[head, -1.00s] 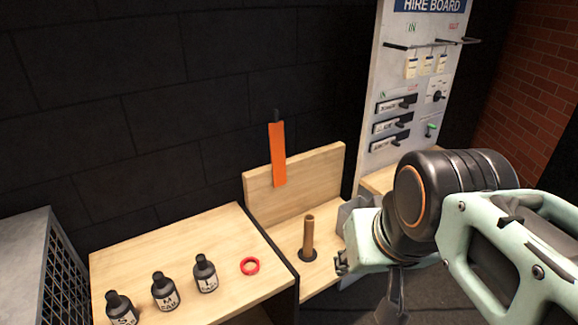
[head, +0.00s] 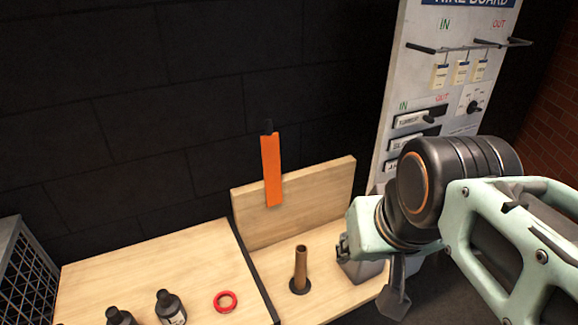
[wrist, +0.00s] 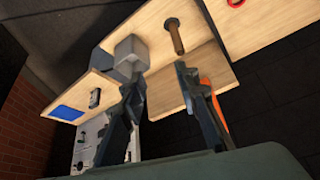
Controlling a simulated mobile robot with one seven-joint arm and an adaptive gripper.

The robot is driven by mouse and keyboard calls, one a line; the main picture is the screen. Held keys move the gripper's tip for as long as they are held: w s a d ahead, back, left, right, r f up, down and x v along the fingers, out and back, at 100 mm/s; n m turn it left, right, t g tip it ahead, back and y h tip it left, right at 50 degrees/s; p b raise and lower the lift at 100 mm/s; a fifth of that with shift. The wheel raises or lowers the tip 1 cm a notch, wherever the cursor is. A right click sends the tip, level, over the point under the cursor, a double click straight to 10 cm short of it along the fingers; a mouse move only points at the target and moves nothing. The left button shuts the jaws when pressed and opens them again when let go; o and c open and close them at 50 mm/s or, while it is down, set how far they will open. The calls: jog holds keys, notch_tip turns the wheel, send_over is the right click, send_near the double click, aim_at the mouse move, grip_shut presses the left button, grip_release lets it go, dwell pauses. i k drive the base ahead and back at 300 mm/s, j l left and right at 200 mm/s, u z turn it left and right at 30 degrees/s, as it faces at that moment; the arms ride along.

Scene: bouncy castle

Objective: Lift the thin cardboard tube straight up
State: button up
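The thin brown cardboard tube (head: 301,265) stands upright on a round black base on the light wooden bench. It also shows in the wrist view (wrist: 176,38), its free end close to the right fingertip in the picture. My gripper (wrist: 158,80) is open, its two dark fingers wide apart with nothing held between them. The tube is beyond the fingertips and apart from them, as far as I can tell. In the head view my wrist is right of the tube, and a dark finger hangs below it; the other finger is hidden.
A grey box (head: 362,271) stands right of the tube, partly behind my wrist. An orange strip (head: 272,170) hangs on the wooden backboard (head: 325,190). A red ring (head: 225,301) and dark bottles (head: 170,308) are on the left surface. The hire board (head: 450,60) stands behind right.

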aim_at(302, 250)
jog(key=i+l+u, duration=0.1)
jog(key=i+l, duration=0.2)
jog(key=i+l+u, duration=0.1)
jog(key=i+l, duration=0.15)
jog(key=l, duration=0.15)
jog(key=i+l+u, duration=0.3)
jog(key=l+z, duration=0.2)
